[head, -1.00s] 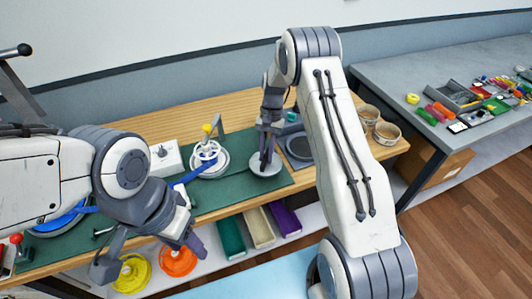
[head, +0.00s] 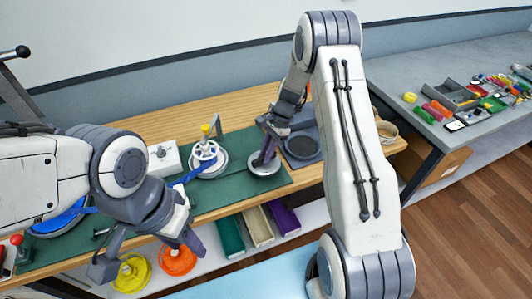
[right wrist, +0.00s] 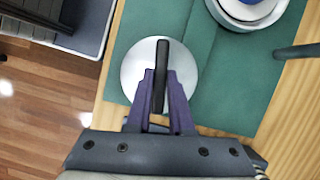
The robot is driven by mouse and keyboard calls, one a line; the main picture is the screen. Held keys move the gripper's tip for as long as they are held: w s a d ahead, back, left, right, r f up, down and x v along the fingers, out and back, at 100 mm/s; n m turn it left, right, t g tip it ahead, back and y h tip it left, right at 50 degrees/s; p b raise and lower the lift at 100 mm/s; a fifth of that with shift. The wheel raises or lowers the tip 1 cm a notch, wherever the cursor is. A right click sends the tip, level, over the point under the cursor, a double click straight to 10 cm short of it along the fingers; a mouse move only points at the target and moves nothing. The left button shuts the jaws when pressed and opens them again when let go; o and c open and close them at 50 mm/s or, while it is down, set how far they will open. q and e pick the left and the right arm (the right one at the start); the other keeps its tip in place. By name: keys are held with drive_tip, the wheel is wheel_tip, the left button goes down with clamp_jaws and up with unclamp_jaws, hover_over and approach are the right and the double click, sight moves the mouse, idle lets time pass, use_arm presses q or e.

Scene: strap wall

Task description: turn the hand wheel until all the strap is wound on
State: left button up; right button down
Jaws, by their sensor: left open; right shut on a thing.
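The hand wheel (head: 205,151), white and spoked with a yellow knob, stands over a round base on the green mat. The blue strap (head: 190,176) runs from its base towards the lower left, partly hidden by my left arm. My right gripper (head: 263,158) is to the right of the wheel, shut on the black handle (right wrist: 162,62) of a round metal disc (head: 265,168). In the right wrist view the disc (right wrist: 133,75) lies at the edge of the mat. My left gripper (head: 150,256) is open and empty in front of the bench, apart from the wheel.
A white box (head: 164,158) stands left of the wheel. A dark tray (head: 302,147) is right of the disc. Coloured bins (head: 257,226) and orange (head: 178,260) and yellow (head: 132,274) reels sit below the bench top. A grey table (head: 410,72) with small items is at right.

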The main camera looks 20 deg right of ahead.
idle(0.5)
drive_tip(key=c, duration=0.8)
unclamp_jaws()
drive_tip(key=s+b+v, duration=0.1)
drive_tip(key=b+v, duration=0.1)
drive_tip(key=v, duration=0.8)
drive_tip(key=shift+w+d+r, duration=0.15)
drive_tip(key=shift+w+r, duration=0.05)
drive_tip(key=shift+w, duration=0.25)
